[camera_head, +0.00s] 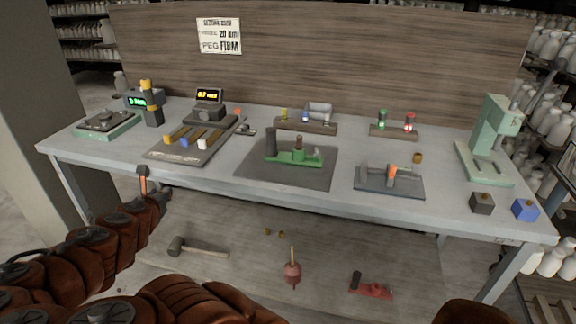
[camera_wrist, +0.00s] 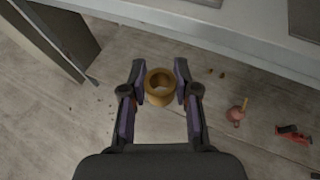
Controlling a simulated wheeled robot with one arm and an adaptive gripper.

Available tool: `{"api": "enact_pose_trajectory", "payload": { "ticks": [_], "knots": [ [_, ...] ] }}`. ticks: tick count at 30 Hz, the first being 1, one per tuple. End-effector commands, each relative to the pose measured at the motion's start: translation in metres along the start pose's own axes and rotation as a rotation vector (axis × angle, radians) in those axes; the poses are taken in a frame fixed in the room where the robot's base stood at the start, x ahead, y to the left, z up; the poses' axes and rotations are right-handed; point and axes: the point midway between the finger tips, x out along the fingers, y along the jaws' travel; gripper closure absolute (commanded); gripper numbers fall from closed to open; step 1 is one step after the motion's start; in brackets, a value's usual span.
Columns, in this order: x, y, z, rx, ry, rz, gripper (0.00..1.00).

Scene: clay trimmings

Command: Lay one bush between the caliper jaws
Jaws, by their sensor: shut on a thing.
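My gripper (camera_wrist: 160,88) is shut on a brass-coloured, ring-like bush (camera_wrist: 160,82), held between its two dark fingers, with the bush's open end facing the wrist camera. In the head view my gripper (camera_head: 144,180) is in front of the table's left front edge, and the bush is hard to make out. Another small brown bush (camera_head: 417,158) stands on the table at the right. A blue-grey plate (camera_head: 372,188) carries a grey fixture (camera_head: 402,177) with upright parts and an orange piece; I cannot tell for sure whether this is the caliper.
A grey mat (camera_head: 255,174) bears a green fixture (camera_head: 290,158). A tool board (camera_head: 160,155) lies left, and a green press (camera_head: 492,140) stands right. Two small brown pieces (camera_wrist: 216,73), a plunger-like object (camera_head: 292,272), a mallet (camera_head: 195,247) and a red object (camera_head: 370,288) lie on the floor.

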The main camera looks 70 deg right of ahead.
Motion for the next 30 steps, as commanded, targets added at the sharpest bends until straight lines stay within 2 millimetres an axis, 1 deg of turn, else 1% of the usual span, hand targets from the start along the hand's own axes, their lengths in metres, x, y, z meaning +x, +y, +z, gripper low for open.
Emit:
{"api": "enact_pose_trajectory", "payload": {
  "ticks": [2, 8, 11, 15, 19, 23, 26, 27, 30],
  "knots": [
    [0.003, -0.01, 0.001, 0.013, -0.002, -0.028, 1.0],
    [0.008, -0.058, 0.005, 0.072, -0.002, -0.166, 1.0],
    [0.007, -0.064, 0.006, 0.078, 0.001, -0.184, 1.0],
    [0.008, -0.076, 0.009, 0.092, -0.002, -0.218, 1.0],
    [0.007, -0.12, 0.011, 0.148, -0.002, -0.341, 1.0],
    [0.001, -0.166, 0.015, 0.205, -0.002, -0.477, 1.0],
    [-0.01, -0.205, 0.019, 0.257, -0.003, -0.596, 1.0],
    [-0.015, -0.223, 0.02, 0.277, -0.002, -0.65, 1.0],
    [-0.03, -0.258, 0.024, 0.324, -0.001, -0.763, 1.0]
  ]
}}
